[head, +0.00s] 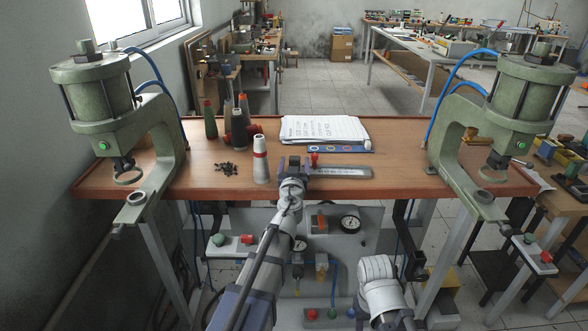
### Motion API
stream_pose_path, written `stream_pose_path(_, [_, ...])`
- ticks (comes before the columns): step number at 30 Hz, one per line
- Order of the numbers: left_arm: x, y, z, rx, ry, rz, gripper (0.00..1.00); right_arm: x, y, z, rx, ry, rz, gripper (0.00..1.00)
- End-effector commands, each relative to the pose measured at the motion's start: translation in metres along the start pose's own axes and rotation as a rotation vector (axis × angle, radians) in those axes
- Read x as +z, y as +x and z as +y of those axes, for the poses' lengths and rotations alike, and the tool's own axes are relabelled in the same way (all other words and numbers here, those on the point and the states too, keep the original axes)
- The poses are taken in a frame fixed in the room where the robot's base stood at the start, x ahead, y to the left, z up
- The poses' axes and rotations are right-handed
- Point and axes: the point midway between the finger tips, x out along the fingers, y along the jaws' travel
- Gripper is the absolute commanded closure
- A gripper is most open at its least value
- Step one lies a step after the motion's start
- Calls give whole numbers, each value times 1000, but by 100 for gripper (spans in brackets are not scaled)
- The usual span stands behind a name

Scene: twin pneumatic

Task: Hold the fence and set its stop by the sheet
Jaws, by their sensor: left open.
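A pad of white sheets (322,128) with handwriting lies at the back middle of the wooden table. A grey metal bar with markings, seemingly the fence (343,171), lies in front of it. A small red piece, perhaps its stop (314,158), shows at the bar's left part. My left gripper (294,163) is open at the left end of the bar; whether it touches or surrounds the bar I cannot tell. My own wrist hides part of that end. Of my right arm only links show at the bottom; its gripper is not visible.
Green presses stand at the table's left (102,88) and right (525,95) ends. A blue strip with coloured rings (340,149) lies at the pad's front edge. A gauge panel (350,222) is below the table edge.

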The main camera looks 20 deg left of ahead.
Motion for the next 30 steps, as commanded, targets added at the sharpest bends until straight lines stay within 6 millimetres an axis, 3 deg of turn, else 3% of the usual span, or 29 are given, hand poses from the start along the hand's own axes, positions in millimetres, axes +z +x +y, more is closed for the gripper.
stream_pose_path(6, [0,0,0,0,0,0,22,0,0,0,0,0,0,50])
stream_pose_path(27, [0,0,0,-1,0,0,100,0,0,0,0,0,0,50])
stream_pose_path(30, [0,0,0,-1,0,0,100,0,0,0,0,0,0,50])
